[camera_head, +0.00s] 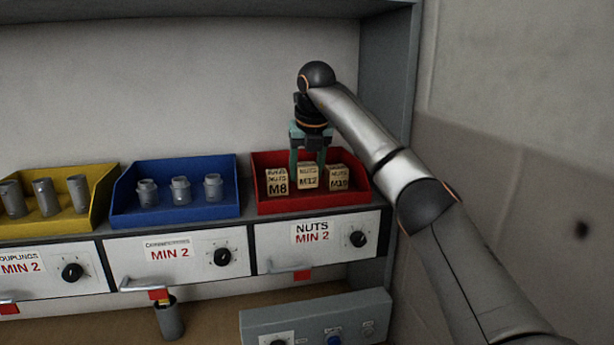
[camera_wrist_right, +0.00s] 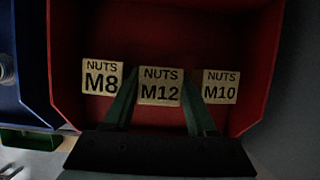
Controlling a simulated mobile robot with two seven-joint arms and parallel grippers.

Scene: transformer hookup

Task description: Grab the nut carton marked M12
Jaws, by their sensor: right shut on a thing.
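The nut carton marked M12 (camera_head: 308,177) is a small tan box with dark lettering, the middle one of three cartons in the red bin. It also shows in the right wrist view (camera_wrist_right: 160,86). My right gripper (camera_head: 308,160) reaches down into the bin from above and is shut on the M12 carton, one green finger on each side. The M8 carton (camera_head: 277,182) stands to its left and the M10 carton (camera_head: 339,178) to its right. I cannot tell whether the M12 carton touches the bin floor. My left gripper is not in view.
The red bin (camera_head: 310,206) has raised side walls. A blue bin (camera_head: 175,216) with grey fittings and a yellow bin (camera_head: 85,226) with grey couplings stand to its left. A shelf edge (camera_head: 215,10) runs overhead. A grey side panel (camera_head: 388,110) is close on the right.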

